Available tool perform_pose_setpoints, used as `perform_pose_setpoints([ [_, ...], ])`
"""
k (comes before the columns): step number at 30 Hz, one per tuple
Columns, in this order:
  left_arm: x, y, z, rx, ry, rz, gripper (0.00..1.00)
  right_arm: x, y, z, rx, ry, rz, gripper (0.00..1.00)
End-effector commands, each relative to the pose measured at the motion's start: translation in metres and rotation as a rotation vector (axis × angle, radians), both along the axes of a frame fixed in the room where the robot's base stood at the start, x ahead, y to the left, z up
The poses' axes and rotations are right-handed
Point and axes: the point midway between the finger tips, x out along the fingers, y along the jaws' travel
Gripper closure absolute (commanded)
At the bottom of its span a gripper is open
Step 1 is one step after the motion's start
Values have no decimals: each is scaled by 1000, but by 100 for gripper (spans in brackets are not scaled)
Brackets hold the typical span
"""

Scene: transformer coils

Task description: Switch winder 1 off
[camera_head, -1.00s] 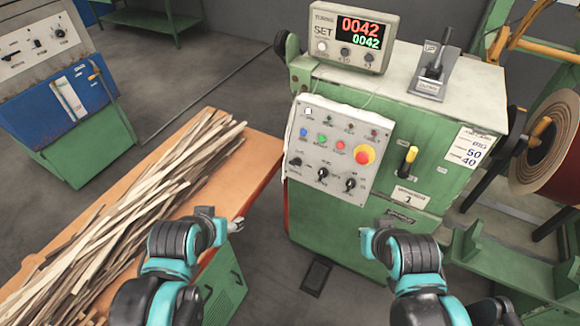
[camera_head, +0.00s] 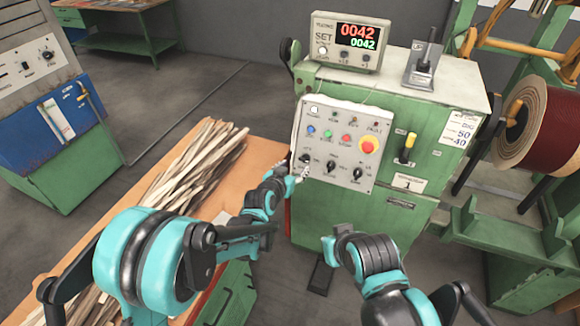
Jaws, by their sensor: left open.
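The green winder (camera_head: 385,222) with a plate marked 1 (camera_head: 408,184) stands right of centre. Its grey control panel (camera_head: 318,122) carries coloured buttons, a red mushroom button on yellow (camera_head: 368,146), and a row of black rotary switches, including the leftmost (camera_head: 305,158) and rightmost (camera_head: 357,174). A yellow-handled lever (camera_head: 407,147) is on the cabinet front. My left gripper (camera_head: 303,172) is open and empty at the panel's lower left, just below the leftmost switch; I cannot tell whether it touches. My right arm is bent low before the cabinet, its gripper out of sight.
A wooden-topped table (camera_head: 262,152) with a pile of strips (camera_head: 185,175) lies left of the winder. A counter display (camera_head: 345,42) reading 0042 and a black lever on a plate (camera_head: 424,65) are on top. A large spool (camera_head: 540,128) stands right.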

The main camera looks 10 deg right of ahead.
Motion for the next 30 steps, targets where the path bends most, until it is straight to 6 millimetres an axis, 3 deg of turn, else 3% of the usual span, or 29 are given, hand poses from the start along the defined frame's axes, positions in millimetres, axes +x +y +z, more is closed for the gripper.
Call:
perform_pose_setpoints([
  [5,10,-12,-9,-4,-8,-6,43,0,0,-3,0,0,0,100],
  [18,57,-43,-33,-4,-7,-6,43,0,0,-18,0,0,0,100],
  [28,61,-46,-33,-4,-7,-4,43,0,0,-18,0,0,0,100],
  [30,61,-45,-33,-4,-7,-4,59,0,0,-18,0,0,0,100],
])
